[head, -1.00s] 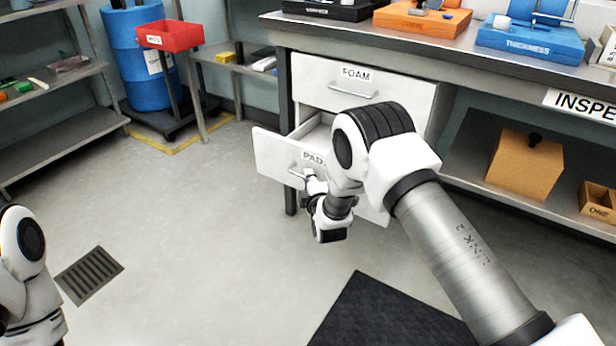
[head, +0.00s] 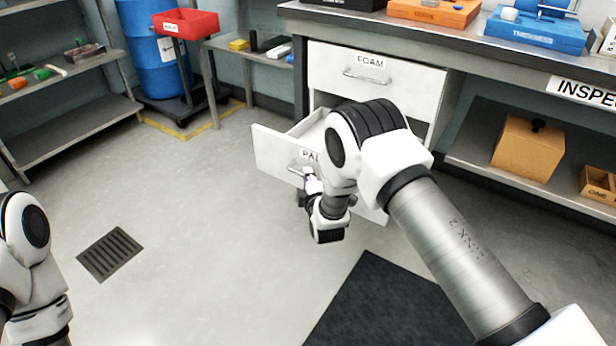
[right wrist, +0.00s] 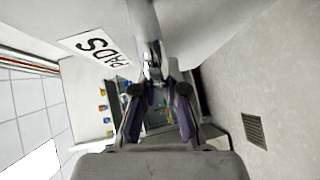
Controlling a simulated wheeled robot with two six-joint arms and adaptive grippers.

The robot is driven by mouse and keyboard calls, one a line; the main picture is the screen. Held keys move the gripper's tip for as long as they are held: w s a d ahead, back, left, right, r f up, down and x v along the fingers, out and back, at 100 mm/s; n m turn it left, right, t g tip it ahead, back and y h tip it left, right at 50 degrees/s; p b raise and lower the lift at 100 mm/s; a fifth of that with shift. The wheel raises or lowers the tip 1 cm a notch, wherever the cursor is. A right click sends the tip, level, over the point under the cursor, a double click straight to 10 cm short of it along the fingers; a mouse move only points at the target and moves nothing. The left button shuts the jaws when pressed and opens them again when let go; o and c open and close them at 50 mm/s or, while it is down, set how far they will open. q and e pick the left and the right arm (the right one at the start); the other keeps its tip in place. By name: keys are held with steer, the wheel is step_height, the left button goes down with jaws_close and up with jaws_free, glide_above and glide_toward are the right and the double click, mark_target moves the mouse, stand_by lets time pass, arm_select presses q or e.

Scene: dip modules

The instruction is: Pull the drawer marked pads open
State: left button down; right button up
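The pads drawer (head: 270,150) is a white drawer under the foam drawer (head: 400,85). It stands part way out of the cabinet, with its inner side showing. My right gripper (head: 309,181) is at its front, at the handle (head: 294,168). My right arm hides part of the drawer front and its label. In the right wrist view, the PADS label (right wrist: 97,47) is beside the fingers, and the gripper (right wrist: 155,85) is closed around the handle (right wrist: 150,55). My left gripper is out of view; only left arm links show at the left edge.
The foam drawer is shut. The workbench (head: 450,45) above bears orange and blue trays. A brown box (head: 527,148) is on the lower shelf at right. A dark mat (head: 385,305) lies on the floor. Floor in front and left of the drawer is clear, with a drain grate (head: 110,254).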

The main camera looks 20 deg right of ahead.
steer(key=o, duration=0.4)
steer(key=s, duration=0.4)
steer(key=s+r, duration=0.1)
steer(key=s, duration=0.3)
steer(key=s+a, duration=0.1)
steer(key=s, duration=0.3)
steer(key=shift+a+r, duration=0.1)
steer(key=shift+r, duration=0.25)
steer(key=shift+f, duration=0.1)
